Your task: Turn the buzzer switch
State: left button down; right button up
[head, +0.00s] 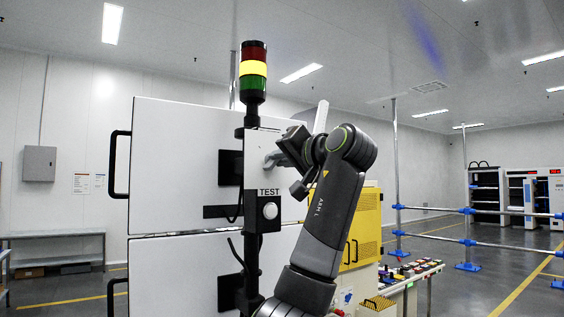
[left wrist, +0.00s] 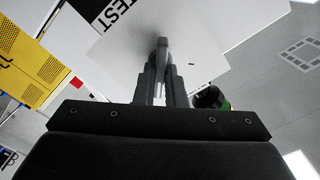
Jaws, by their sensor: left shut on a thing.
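The buzzer switch is a grey knob (head: 269,160) on the white panel (head: 258,144) of the signal post, above the TEST label. My left gripper (head: 279,157) reaches it from the right in the head view. In the left wrist view the jaws (left wrist: 160,75) are shut on the knob (left wrist: 162,45), with the white panel behind and the TEST lettering at the upper left. The fingers hide part of the knob, so I cannot tell its exact angle. My right gripper is not in view.
A round white button (head: 270,211) sits under the TEST label. A signal tower (head: 253,69) stands on top, its yellow section bright. White cabinets (head: 175,170) are behind the post. A yellow perforated box (head: 366,228) stands to the right, behind my arm.

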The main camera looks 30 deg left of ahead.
pick_arm(q)
jog(key=shift+r, duration=0.1)
dwell(0.3)
jog(key=c, duration=1.5)
grip_release()
jog(key=b+v, duration=0.6)
jog(key=v, duration=1.1)
jog(key=shift+d, duration=0.25)
jog(key=shift+a, duration=0.1)
jog(key=shift+m, duration=0.3)
